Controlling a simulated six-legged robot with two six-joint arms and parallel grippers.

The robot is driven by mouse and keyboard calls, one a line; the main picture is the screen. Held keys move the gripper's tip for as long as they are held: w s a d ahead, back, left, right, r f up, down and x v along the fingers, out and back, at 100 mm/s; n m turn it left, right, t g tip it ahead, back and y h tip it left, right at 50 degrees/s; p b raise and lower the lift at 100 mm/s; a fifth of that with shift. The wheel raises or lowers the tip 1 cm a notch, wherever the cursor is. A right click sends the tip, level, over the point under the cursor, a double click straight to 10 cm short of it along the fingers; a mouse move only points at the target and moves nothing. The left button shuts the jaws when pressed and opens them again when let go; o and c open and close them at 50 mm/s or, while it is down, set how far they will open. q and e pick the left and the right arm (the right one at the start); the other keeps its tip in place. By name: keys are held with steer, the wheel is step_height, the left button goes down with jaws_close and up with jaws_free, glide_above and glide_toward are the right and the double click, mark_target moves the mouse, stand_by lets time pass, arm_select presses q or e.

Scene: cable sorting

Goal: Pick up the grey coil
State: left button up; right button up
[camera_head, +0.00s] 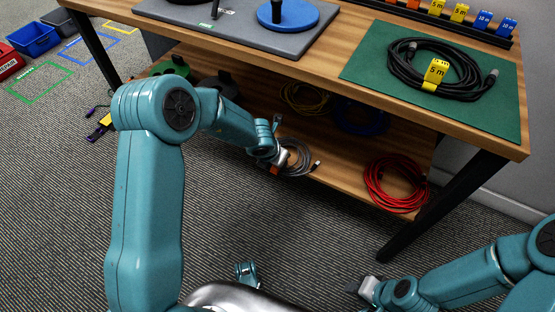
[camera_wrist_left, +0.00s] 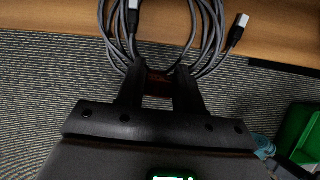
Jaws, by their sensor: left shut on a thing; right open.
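The grey coil (camera_head: 297,158) lies at the front edge of the lower wooden shelf, with a plug at its right end. In the left wrist view the coil (camera_wrist_left: 206,38) shows above the fingers, with one metal plug near its middle and another at right. My left gripper (camera_head: 276,165) reaches the coil's near side. My right gripper (camera_head: 362,287) is open and empty over the carpet at the bottom right, away from the shelf.
A red coil (camera_head: 395,184) lies on the lower shelf (camera_head: 345,181) to the right. Yellow (camera_head: 305,98) and blue (camera_head: 360,117) coils lie further back. The tabletop above bears a black coil (camera_head: 433,70) on a green mat (camera_head: 375,70). A table leg (camera_head: 440,207) stands at right.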

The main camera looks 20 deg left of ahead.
arm_select(q)
steer(key=o, duration=1.2)
steer(key=shift+w, duration=0.1)
steer(key=shift+r, duration=0.1)
steer(key=shift+p+v, duration=4.6)
steer(key=shift+v, duration=3.5)
